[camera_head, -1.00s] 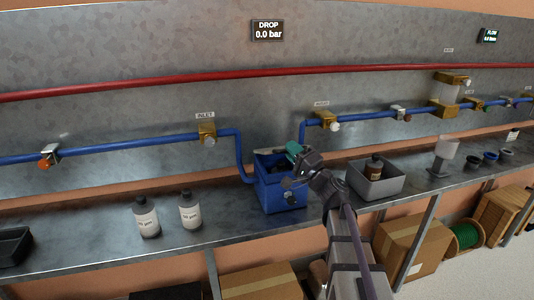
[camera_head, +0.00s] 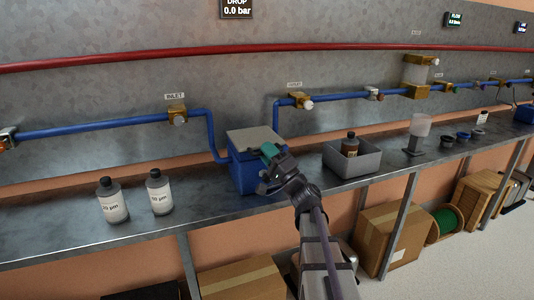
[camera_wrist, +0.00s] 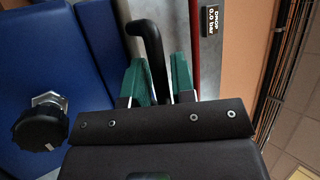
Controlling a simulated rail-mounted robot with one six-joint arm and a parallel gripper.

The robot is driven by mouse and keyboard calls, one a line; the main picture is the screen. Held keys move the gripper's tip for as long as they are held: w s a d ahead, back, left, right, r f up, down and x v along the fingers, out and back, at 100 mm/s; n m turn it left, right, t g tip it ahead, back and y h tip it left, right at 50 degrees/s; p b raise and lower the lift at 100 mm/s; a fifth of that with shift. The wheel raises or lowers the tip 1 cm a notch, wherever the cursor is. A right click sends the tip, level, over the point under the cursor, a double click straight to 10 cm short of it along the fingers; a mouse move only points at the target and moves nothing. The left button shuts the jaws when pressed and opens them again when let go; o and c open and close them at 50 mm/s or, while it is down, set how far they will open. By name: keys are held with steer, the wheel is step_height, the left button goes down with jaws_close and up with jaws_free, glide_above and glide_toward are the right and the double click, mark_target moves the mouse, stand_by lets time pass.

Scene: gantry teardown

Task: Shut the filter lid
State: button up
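The blue filter box (camera_head: 243,173) stands on the bench in the head view. Its grey lid (camera_head: 254,137) lies across the top; I cannot tell whether it sits fully flush. My gripper (camera_head: 268,152), with teal fingertips, is at the lid's front right edge. In the wrist view my gripper (camera_wrist: 158,80) has its green fingers apart, with a black bent handle (camera_wrist: 151,42) reaching between them; a gap shows beside the handle. The blue box wall (camera_wrist: 30,60) with a black knob (camera_wrist: 42,127) is at the left there.
Two labelled bottles (camera_head: 112,200) (camera_head: 159,191) stand left of the box. A grey bin (camera_head: 351,161) holding a brown bottle (camera_head: 349,145) is to the right. Blue pipes (camera_head: 90,127) run behind the box. The bench between the box and bin is clear.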

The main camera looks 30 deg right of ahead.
steer(key=shift+o, duration=1.3)
steer(key=b+v, duration=0.5)
steer(key=v, duration=0.6)
steer(key=shift+b, duration=0.4)
steer(key=shift+r, duration=0.1)
